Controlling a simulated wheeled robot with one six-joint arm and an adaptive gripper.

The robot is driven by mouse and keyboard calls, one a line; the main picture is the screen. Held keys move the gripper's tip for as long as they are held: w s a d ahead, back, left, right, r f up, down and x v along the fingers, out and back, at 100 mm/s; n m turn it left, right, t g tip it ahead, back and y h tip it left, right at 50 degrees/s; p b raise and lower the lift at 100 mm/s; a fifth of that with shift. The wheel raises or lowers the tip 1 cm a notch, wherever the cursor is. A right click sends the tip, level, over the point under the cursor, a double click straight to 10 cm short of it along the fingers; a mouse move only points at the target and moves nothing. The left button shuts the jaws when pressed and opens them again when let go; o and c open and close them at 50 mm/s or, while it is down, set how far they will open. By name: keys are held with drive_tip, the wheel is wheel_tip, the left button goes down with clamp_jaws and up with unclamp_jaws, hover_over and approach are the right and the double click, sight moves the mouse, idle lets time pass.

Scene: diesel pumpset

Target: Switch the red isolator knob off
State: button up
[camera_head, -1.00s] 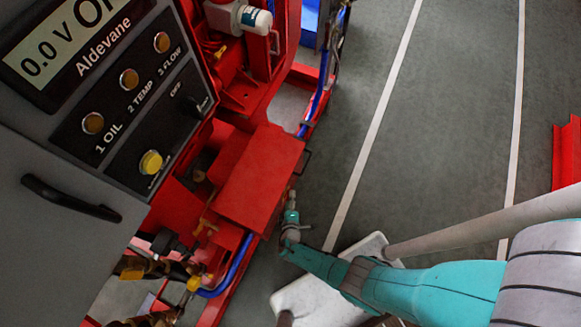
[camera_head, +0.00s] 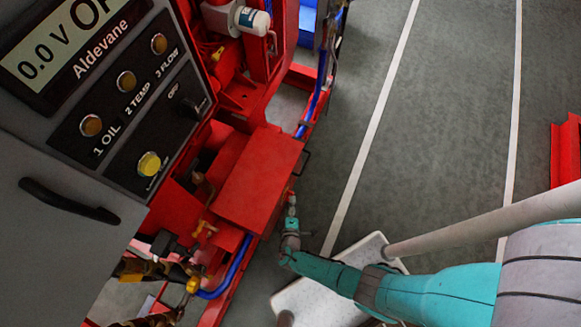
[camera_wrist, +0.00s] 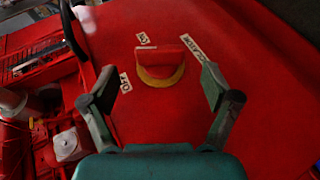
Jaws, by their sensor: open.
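The red isolator knob (camera_wrist: 160,62) sits on a yellow round base on a red panel in the wrist view. A small label that seems to read ON is just above its left end, and an OFF label (camera_wrist: 125,82) is at its lower left. I cannot tell which label the knob points to. My gripper (camera_wrist: 158,82) is open, with one finger on each side of the knob and clear space between finger and knob. In the head view my gripper (camera_head: 292,203) is beside the right side of the red box (camera_head: 262,180); the knob is not clearly visible there.
A grey control panel (camera_head: 60,190) with lamps, a yellow button (camera_head: 149,164) and a black selector knob (camera_head: 189,108) is at the left. Blue pipe (camera_head: 238,262) and brass valves lie below the box. Open floor (camera_head: 440,110) is to the right.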

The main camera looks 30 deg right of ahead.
drive_tip(key=v, duration=0.9)
drive_tip(key=shift+s, duration=0.1)
